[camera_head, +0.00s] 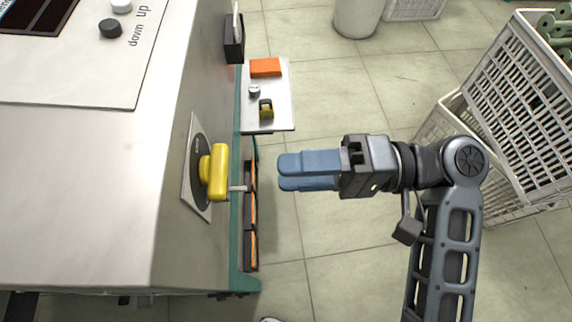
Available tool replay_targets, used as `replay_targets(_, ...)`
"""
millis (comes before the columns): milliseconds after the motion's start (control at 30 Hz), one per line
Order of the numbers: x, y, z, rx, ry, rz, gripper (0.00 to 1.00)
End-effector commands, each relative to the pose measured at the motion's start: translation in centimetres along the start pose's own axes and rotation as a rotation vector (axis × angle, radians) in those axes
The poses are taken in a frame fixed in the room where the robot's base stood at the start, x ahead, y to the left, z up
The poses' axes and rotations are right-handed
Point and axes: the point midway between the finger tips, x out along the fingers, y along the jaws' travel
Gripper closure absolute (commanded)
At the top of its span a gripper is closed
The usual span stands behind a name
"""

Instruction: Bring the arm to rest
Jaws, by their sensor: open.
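My gripper (280,172) has two blue fingers that point left at the machine. One finger lies nearly behind the other in this view. The gripper is open, and nothing shows between the fingers. It hangs in the air, apart from the yellow handle (218,172) of a rotary switch on the machine's side, with a clear gap to the right of it. The switch sits on a grey plate with a dark disc (200,180). My arm reaches up from the bottom right and bends at the elbow.
The large pale machine (90,180) fills the left. A small white shelf (283,115) beside it holds an orange block (265,67) and a small yellow-and-black item (266,108). White crates (500,95) stand right, close behind my arm. A white bin (356,18) stands at the back. Tiled floor is free below the gripper.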

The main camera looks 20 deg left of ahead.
Motion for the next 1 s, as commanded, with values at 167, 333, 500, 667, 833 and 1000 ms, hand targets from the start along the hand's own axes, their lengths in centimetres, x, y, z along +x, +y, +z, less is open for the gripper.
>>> replay_targets(167,0.0,0.0,0.0,0.000,0.000,0.000,0.57)
replay_targets(333,0.0,0.0,0.0,0.000,0.000,0.000,0.57)
replay_targets(500,0.1,0.3,0.1,0.006,0.016,0.005,0.57)
replay_targets(667,0.0,3.4,0.5,0.051,0.165,0.055,0.57)
replay_targets(833,-1.4,9.3,2.1,0.109,0.464,0.195,0.57)
replay_targets(1000,-4.4,14.3,5.2,0.120,0.749,0.386,0.57)
